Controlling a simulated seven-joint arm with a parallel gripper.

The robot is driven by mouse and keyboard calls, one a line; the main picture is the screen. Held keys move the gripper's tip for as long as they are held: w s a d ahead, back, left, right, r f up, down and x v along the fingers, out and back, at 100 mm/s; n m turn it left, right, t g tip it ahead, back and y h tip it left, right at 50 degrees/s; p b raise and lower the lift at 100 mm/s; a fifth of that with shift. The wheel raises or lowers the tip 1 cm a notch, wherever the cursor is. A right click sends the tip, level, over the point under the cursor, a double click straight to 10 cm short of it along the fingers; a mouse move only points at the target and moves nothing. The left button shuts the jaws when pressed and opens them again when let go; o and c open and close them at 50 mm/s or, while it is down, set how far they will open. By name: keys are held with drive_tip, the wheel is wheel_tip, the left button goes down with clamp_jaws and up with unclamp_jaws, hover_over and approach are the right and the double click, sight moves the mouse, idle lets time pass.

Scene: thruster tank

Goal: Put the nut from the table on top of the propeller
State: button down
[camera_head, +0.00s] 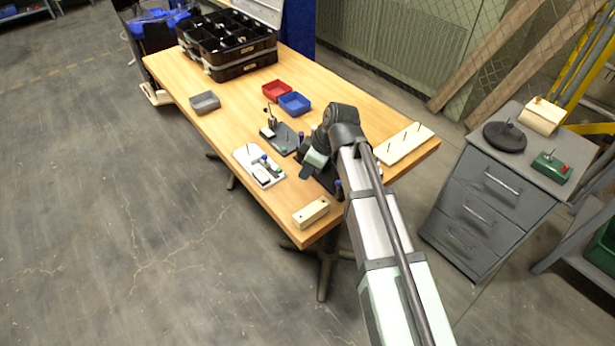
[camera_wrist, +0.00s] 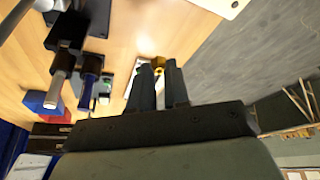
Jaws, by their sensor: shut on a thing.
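My gripper (camera_wrist: 159,72) shows in the wrist view as two dark fingers, shut on a small gold nut (camera_wrist: 158,62) at their tips. In the head view my gripper (camera_head: 306,173) is over the near part of the wooden table, and the nut is too small or hidden to see there. I cannot clearly pick out the propeller in either view. Small fixtures stand near the gripper: a white plate with parts (camera_head: 255,176) and a dark plate with parts (camera_head: 284,142).
A wooden block (camera_head: 311,212) lies at the table's near corner, and a pegged board (camera_head: 404,143) at its right. Red (camera_head: 276,90), blue (camera_head: 294,104) and grey (camera_head: 205,102) bins stand farther back. In the wrist view, dark upright posts (camera_wrist: 88,75) stand left of my fingers.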

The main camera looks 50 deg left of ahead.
drive_tip(key=shift+r, duration=0.55)
drive_tip(key=shift+w, duration=0.1)
